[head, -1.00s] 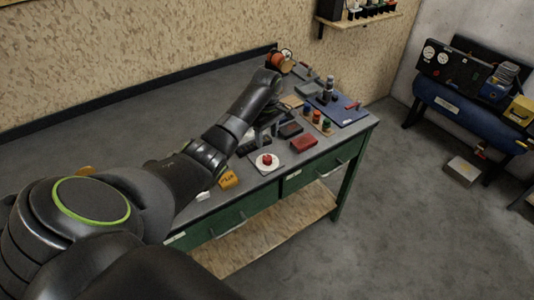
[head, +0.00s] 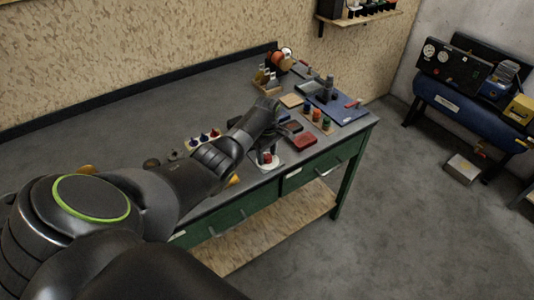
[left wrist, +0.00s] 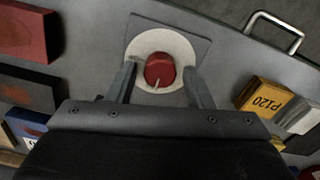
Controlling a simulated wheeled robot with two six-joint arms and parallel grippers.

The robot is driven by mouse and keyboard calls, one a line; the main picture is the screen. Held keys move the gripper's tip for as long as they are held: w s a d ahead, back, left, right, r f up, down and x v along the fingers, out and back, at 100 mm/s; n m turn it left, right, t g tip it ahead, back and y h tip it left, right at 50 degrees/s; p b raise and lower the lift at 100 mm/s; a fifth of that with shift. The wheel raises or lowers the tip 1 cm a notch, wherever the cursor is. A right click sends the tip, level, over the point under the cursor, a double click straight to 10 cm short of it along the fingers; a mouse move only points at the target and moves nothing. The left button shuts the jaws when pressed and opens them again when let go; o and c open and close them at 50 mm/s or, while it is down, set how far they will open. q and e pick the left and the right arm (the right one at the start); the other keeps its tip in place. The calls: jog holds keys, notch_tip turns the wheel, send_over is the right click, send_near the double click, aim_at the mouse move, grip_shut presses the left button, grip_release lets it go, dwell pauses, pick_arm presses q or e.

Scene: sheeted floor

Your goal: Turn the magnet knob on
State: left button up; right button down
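The magnet knob (left wrist: 159,70) is a red knob with a pale pointer line, on a white round dial (left wrist: 178,44) set on a grey square plate (left wrist: 143,28). In the left wrist view my left gripper (left wrist: 160,80) is open, with one finger on each side of the knob and gaps visible to it. In the head view the knob (head: 267,158) shows at the front edge of the workbench, with the left gripper (head: 266,156) over it. The fingertips are small there. My right gripper is in neither view.
A red block (head: 303,142) lies right of the knob on the bench (head: 215,107). A yellow P120 block (left wrist: 261,98) and a drawer handle (left wrist: 274,33) are near it. Several small tools and a blue mat (head: 349,114) fill the right end.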

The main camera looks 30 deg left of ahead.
pick_arm(q)
jog(key=c, duration=0.8)
jog(key=shift+m, duration=0.4)
jog(key=shift+r+m+p, duration=0.1)
jog(key=shift+m+p, duration=0.45)
jog(key=shift+m, duration=0.45)
jog(key=m, duration=0.3)
jog(key=shift+m+p, duration=0.3)
jog(key=shift+p, duration=0.1)
jog(key=m, duration=0.5)
jog(key=shift+w+p, duration=0.1)
jog(key=shift+p, duration=0.2)
jog(key=m, duration=0.6)
jog(key=shift+d, duration=0.1)
jog(key=shift+m, duration=0.4)
